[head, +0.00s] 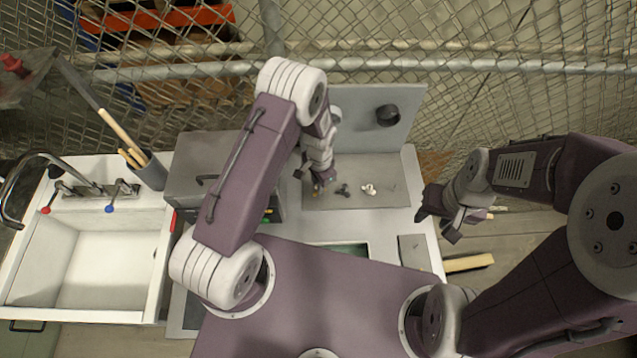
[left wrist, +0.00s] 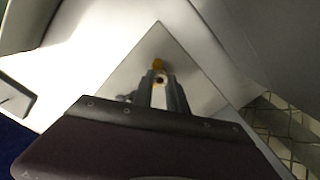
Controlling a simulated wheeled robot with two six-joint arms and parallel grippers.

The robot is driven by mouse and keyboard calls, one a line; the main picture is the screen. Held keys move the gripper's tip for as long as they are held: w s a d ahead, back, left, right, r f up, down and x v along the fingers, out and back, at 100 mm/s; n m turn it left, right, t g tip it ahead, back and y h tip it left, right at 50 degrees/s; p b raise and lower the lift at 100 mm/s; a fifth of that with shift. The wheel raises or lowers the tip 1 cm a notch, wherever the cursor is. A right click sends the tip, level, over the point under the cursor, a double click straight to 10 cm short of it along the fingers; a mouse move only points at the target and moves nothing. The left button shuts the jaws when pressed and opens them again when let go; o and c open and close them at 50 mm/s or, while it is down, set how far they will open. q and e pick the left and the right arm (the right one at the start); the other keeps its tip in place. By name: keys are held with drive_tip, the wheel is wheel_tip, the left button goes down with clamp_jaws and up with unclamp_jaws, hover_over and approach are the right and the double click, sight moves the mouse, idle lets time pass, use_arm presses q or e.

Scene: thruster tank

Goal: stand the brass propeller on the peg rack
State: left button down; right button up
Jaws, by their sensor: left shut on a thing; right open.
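My left gripper (head: 320,186) is shut on the brass propeller, low over the left part of a grey board (head: 330,203). In the left wrist view a small brass-coloured piece (left wrist: 158,65) shows at the tips of the left gripper (left wrist: 160,88); most of it is hidden. On the board, right of the gripper, are a dark small propeller-like piece (head: 343,190), a white one (head: 369,189) and a thin upright peg (head: 393,188) that looks bare. This board seems to be the peg rack. My right gripper (head: 437,226) is open and empty, off the counter's right side.
A grey upright panel (head: 355,110) with a dark round fitting (head: 387,115) stands behind the board. A grey box (head: 200,165) is to the left, then a white sink (head: 85,270) with taps. A wire fence (head: 480,60) runs along the back.

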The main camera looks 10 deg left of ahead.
use_arm(q)
drive_tip(key=shift+f+b, duration=0.55)
drive_tip(key=shift+f, duration=0.15)
idle(0.5)
drive_tip(key=c, duration=1.3)
unclamp_jaws()
drive_tip(key=shift+o, duration=0.2)
drive_tip(key=shift+r+p, duration=3.2)
drive_tip(key=shift+r, duration=0.85)
